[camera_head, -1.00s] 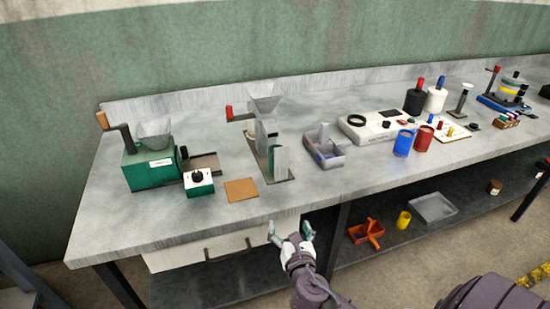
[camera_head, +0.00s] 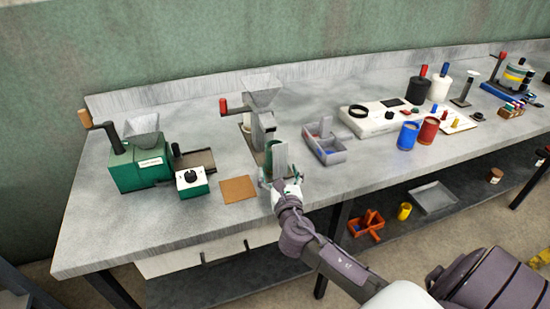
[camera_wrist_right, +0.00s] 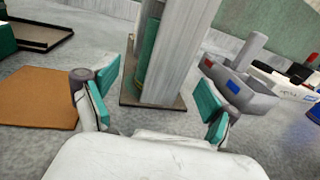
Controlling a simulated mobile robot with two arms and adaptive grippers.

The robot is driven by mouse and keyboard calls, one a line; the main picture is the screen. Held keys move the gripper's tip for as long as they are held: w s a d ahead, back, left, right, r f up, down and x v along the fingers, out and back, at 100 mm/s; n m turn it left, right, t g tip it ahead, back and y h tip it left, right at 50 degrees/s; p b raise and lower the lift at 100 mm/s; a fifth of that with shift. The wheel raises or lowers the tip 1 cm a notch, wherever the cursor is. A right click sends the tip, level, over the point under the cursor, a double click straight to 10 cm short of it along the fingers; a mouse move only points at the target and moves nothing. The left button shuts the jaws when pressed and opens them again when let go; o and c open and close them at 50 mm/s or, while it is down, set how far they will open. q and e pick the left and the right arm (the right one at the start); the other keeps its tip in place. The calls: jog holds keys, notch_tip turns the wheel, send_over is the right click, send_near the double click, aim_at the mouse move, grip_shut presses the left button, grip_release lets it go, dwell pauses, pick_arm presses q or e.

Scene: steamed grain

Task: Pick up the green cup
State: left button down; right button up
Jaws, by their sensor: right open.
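The green cup (camera_head: 269,152) stands on the base of the hand mill with the grey funnel, partly hidden by a grey upright post (camera_head: 282,157). In the right wrist view the cup (camera_wrist_right: 149,45) shows as a green curved strip left of and behind the post (camera_wrist_right: 177,55). My right gripper (camera_head: 281,181) is open and empty at the front of the mill base. In the wrist view its green-padded fingers (camera_wrist_right: 158,92) are spread to either side of the post and cup, apart from both. My left gripper is not in view.
A brown square mat (camera_head: 238,189) lies left of the gripper, beside a small green box with a knob (camera_head: 192,182). A grey divided tray (camera_head: 325,150) stands to the right. The mill's funnel (camera_head: 262,88) and red-handled crank (camera_head: 225,106) rise behind the cup.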

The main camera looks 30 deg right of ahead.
aim_at(268, 147)
jog(key=x, duration=0.5)
jog(key=shift+w+d, duration=0.1)
jog(key=shift+w, duration=0.25)
jog(key=shift+s, duration=0.1)
jog(key=shift+c, duration=0.9)
grip_shut()
